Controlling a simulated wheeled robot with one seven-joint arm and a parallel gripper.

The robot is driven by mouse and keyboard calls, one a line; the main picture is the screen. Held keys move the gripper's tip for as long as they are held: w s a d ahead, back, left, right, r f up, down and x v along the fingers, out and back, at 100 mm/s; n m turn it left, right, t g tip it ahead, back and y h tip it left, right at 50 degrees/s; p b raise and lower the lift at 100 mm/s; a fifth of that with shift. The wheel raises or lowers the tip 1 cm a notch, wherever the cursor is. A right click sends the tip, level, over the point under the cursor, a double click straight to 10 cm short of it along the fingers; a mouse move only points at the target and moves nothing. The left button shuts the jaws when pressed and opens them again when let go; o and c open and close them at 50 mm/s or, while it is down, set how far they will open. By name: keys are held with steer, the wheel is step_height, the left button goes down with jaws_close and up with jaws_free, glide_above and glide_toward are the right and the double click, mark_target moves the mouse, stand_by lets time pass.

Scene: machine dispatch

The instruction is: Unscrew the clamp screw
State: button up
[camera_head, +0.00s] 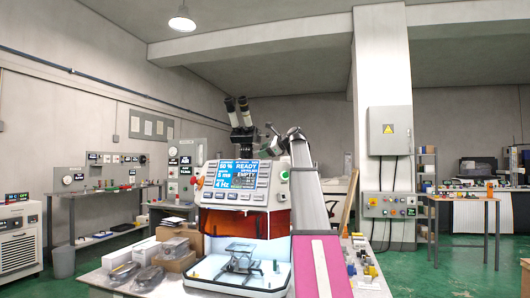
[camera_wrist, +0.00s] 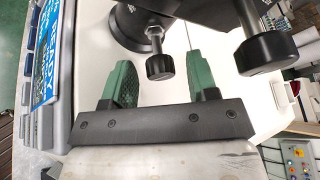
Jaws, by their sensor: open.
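A black ribbed knob (camera_wrist: 160,66) on a short stem, which looks like the clamp screw, hangs below a dark round body in the wrist view. My gripper (camera_wrist: 159,64) is open, its two green fingers apart on either side of the knob in the picture. I see no clear contact, and the depth between them is hard to judge. A larger black knob (camera_wrist: 265,53) is to the right, beyond the right finger. In the head view, the microscope (camera_head: 240,112) rises above the white machine (camera_head: 234,183). My wrist is just right of it; the screw is not distinguishable there.
The machine's display (camera_head: 237,173) reads READY and EMPTY. A small metal fixture (camera_head: 240,257) stands in its lit chamber. Cardboard boxes (camera_head: 172,256) and bagged items lie left on the table. Small parts lie to the right. Green floor is open farther right.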

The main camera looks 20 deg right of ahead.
steer(key=c, duration=0.9)
steer(key=shift+n+t, duration=0.3)
steer(key=shift+n, duration=0.3)
steer(key=shift+c, duration=0.2)
steer(key=o, duration=0.9)
steer(key=shift+o, duration=0.2)
steer(key=shift+s, duration=0.15)
steer(key=shift+v, duration=3.65)
